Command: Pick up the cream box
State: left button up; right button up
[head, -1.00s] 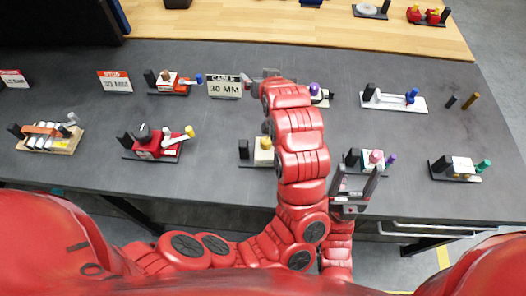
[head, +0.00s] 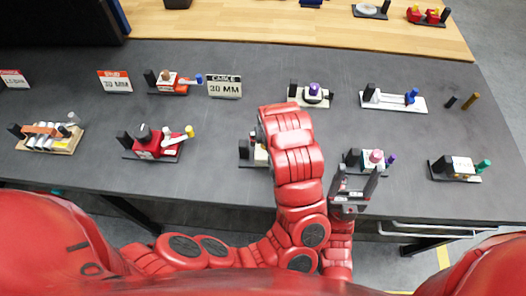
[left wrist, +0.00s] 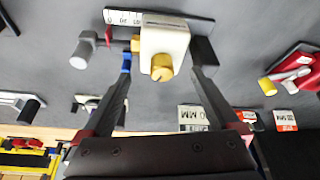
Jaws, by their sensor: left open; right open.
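The cream box (left wrist: 164,40) sits on a dark base plate with a gold knob (left wrist: 162,68) on its near face. In the head view only a sliver of the cream box (head: 261,156) shows, because my left arm covers the rest. In the left wrist view my left gripper (left wrist: 164,60) is open and empty, with its fingers reaching to either side of the box; I cannot tell whether they touch it. In the head view my left gripper is hidden behind its arm. My right gripper (head: 354,182) is open and empty by the table's front edge.
A purple-knobbed unit (head: 312,92) stands behind, and a pink-knobbed unit (head: 372,160) stands to the right near my right gripper. A red unit (head: 158,145) is to the left. A 30 MM sign (head: 225,87) stands behind. The dark table (head: 225,120) is bare between them.

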pick_arm(q)
jog(key=x, duration=0.4)
jog(key=shift+w+a+f, duration=0.15)
jog(key=shift+w+f, duration=0.15)
grip_shut()
